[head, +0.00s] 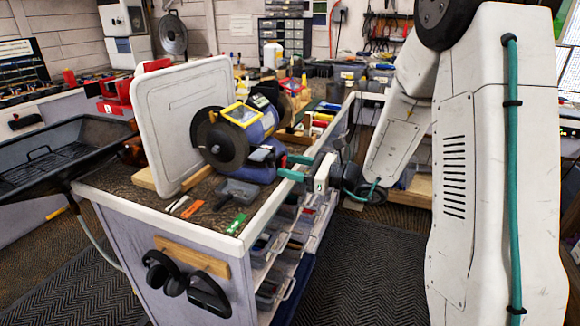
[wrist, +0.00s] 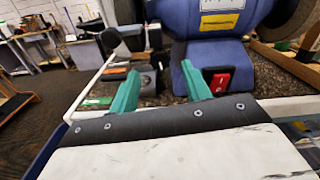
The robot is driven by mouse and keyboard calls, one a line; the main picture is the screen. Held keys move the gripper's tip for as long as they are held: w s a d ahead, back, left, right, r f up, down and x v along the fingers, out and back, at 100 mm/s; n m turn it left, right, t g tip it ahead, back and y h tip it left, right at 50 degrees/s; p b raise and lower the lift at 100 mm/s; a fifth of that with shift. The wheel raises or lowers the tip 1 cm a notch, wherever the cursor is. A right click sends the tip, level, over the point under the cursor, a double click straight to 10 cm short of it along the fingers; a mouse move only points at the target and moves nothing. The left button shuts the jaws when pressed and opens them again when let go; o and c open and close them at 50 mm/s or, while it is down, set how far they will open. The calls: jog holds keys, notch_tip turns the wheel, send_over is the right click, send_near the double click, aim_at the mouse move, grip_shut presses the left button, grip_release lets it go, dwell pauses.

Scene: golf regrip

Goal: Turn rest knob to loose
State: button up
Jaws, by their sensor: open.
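The blue bench grinder (head: 262,125) stands on the cabinet top, with a dark wheel at its left; its blue body (wrist: 215,50) fills the upper right of the wrist view. My gripper (head: 284,167) is at the cabinet's right edge, its teal fingers pointing at the grinder's base. In the wrist view my gripper (wrist: 160,68) is open, fingers apart. A small dark part, possibly the rest knob (wrist: 149,82), shows between the fingers; I cannot tell its setting or whether a finger touches it. A red switch (wrist: 217,81) is right of the right finger.
A white upright panel (head: 185,115) stands left of the grinder. A dark grey tool (head: 237,193) and a green strip (head: 236,223) lie on the cabinet top (head: 150,205). Ear muffs (head: 165,273) hang on the cabinet's front. Open floor (head: 365,270) lies right of the cabinet.

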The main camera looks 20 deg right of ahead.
jog(key=shift+m, duration=0.8)
jog(key=x, duration=0.4)
jog(key=shift+w+a+f, duration=0.1)
jog(key=shift+w+a, duration=0.1)
jog(key=c, duration=1)
